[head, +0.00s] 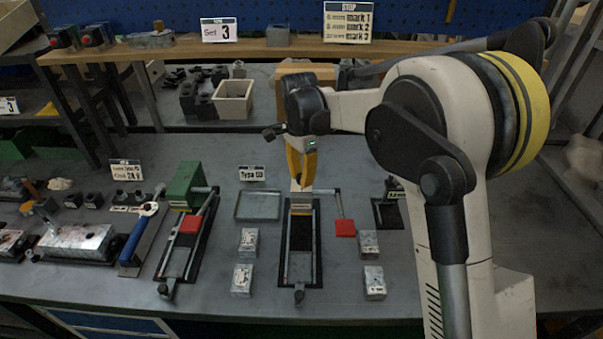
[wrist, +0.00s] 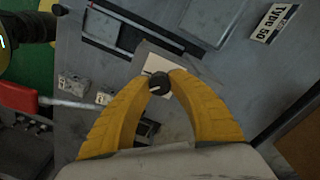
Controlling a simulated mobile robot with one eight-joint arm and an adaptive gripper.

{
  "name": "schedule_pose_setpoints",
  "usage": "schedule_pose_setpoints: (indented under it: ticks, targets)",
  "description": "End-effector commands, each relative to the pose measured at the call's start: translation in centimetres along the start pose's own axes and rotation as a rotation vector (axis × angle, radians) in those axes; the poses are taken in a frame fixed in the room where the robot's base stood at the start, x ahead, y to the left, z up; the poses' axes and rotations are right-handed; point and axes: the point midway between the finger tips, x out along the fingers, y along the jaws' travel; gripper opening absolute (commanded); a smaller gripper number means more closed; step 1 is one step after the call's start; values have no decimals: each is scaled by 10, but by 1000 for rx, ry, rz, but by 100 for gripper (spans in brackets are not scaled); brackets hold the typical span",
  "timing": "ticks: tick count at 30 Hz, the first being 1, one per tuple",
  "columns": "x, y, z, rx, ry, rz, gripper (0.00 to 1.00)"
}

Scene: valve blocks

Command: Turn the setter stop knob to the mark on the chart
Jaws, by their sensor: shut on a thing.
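The dark round knob (wrist: 158,82) sits on a pale plate (wrist: 157,66) of the setter, with a light pointer line on its top. My gripper (wrist: 160,80) has its two yellow fingertips closed around the knob from both sides. In the head view my gripper (head: 301,186) reaches down at the far end of the setter (head: 301,236), a long dark frame, and hides the knob there. The stop chart (head: 347,22) on the back shelf lists mark 1, mark 2 and mark 3. A card (head: 219,30) beside it reads Set 3.
A red-ended lever (head: 345,228) sticks out right of the setter. Small metal blocks (head: 248,241) (head: 369,244) stand on both sides. A green-topped fixture (head: 186,184) stands further left.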

Motion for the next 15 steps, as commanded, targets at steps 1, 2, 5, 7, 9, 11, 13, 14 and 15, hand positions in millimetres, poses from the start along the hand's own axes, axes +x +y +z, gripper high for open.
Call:
schedule_pose_setpoints:
  ticks: [1,2,5,7,9,11,13,14,15]
  targets:
    - [-2,0,0,-44,1,-1,0]
    - [-2,0,0,-72,2,-1,0]
    - [-1,0,0,-167,5,-1,0]
    - [-1,0,0,-234,7,-1,0]
    - [-1,0,0,-300,9,-1,0]
    - [-1,0,0,-357,11,-1,0]
    - [-1,0,0,-423,13,-1,0]
    - [-1,0,0,-452,14,-1,0]
    - [-1,0,0,-490,15,-1,0]
